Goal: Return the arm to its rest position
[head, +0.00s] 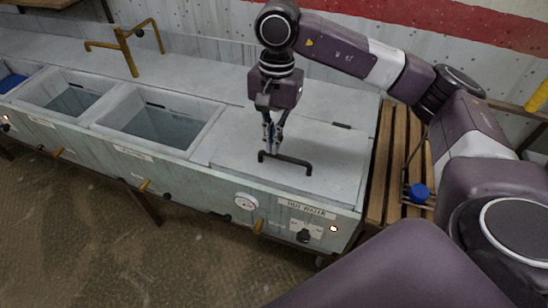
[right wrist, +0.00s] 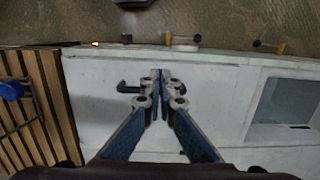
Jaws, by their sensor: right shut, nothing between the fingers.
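My right arm reaches in from the right in the head view and bends down over the right end of the sink unit. My right gripper (head: 272,146) points down and is shut, with nothing between its fingers. Its tips are at or just above the dark bar handle (head: 288,162) on the white lid (head: 335,150); I cannot tell whether they touch. In the right wrist view, the gripper (right wrist: 161,75) has its fingertips together, and they hide the middle of the handle (right wrist: 128,87). My left gripper is not in view.
The sink unit has open basins (head: 165,125) to the left and a brass tap (head: 125,45) behind. Knobs and a gauge (head: 246,201) line its front. A slatted wooden bench (head: 381,165) with a blue-capped item (head: 419,192) stands at its right. The floor (head: 90,230) in front is clear.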

